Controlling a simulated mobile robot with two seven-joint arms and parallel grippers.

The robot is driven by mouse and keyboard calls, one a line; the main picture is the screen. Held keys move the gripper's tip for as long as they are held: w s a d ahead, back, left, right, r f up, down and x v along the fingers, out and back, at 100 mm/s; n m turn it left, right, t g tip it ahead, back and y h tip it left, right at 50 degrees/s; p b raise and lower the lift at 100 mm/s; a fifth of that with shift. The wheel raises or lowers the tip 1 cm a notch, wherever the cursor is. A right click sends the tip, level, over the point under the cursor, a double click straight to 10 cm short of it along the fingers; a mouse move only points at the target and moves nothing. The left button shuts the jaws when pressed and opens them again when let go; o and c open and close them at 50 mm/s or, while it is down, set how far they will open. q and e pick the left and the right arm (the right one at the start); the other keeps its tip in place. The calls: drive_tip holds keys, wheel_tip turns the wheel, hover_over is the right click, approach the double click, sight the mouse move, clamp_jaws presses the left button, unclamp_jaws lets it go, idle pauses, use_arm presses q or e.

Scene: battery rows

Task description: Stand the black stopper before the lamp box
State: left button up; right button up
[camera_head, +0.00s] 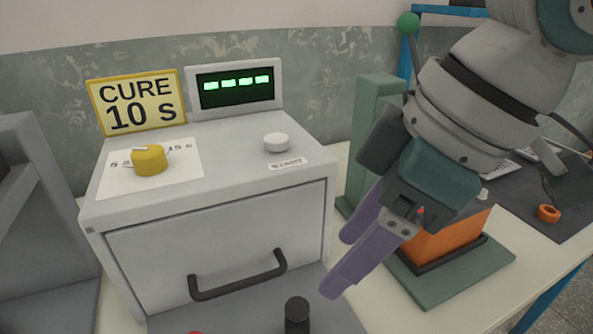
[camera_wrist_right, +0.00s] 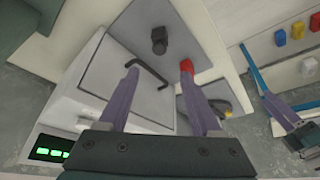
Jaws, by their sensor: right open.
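The lamp box (camera_head: 205,240) is a pale grey cabinet with a black front handle (camera_head: 238,275). It also shows at left in the right wrist view (camera_wrist_right: 108,78). The black stopper (camera_head: 297,315) stands upright on a grey plate (camera_head: 340,315) in front of the box, cut by the lower picture edge. In the right wrist view, the stopper (camera_wrist_right: 158,40) is beyond the fingertips. My right gripper (camera_head: 338,265) is open and empty, above and to the right of the stopper. My left gripper (camera_wrist_right: 275,108) shows only small at the right of the wrist view.
A yellow knob (camera_head: 149,160), white button (camera_head: 277,142), sign (camera_head: 137,102) and display (camera_head: 236,86) are on the lamp box. A green stand with an orange block (camera_head: 447,235) is at right. A red object (camera_wrist_right: 187,66) lies near the plate. Coloured pieces (camera_wrist_right: 280,38) stand farther off.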

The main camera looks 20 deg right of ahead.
drive_tip(key=s+a+f+y, duration=0.1)
drive_tip(key=s+a+f, duration=0.15)
drive_tip(key=a, duration=0.25)
drive_tip(key=s+d+f+m+h, duration=0.4)
drive_tip(key=s+d+m, duration=0.3)
drive_tip(key=s+d, duration=0.2)
drive_tip(key=shift+s+d+f, duration=0.35)
drive_tip(key=shift+s+f, duration=0.2)
drive_tip(key=shift+s, duration=0.2)
drive_tip(key=shift+a, duration=0.1)
